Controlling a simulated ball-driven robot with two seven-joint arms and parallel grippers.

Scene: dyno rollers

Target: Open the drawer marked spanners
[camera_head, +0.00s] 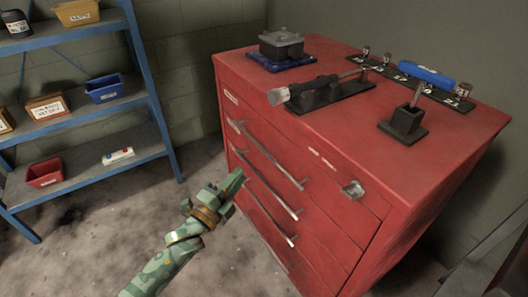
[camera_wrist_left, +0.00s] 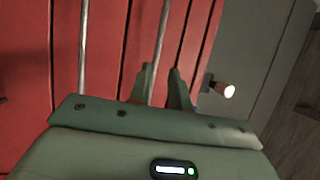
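A red drawer cabinet (camera_head: 400,170) fills the right of the head view, with all visible drawers closed. Long metal bar handles, including an upper one (camera_head: 272,157), a middle one (camera_head: 270,188) and a lower one (camera_head: 270,220), run along its front. Small pale labels (camera_head: 231,97) sit on the drawer fronts; I cannot read which says spanners. My left gripper (camera_head: 238,180) is in front of the cabinet, close to the handles' left ends. In the left wrist view its fingers (camera_wrist_left: 162,82) are apart, with one bar handle (camera_wrist_left: 162,45) seen behind them; contact is unclear. My right gripper is not in view.
A blue shelf (camera_head: 90,118) with bins stands left. Floor between is clear.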

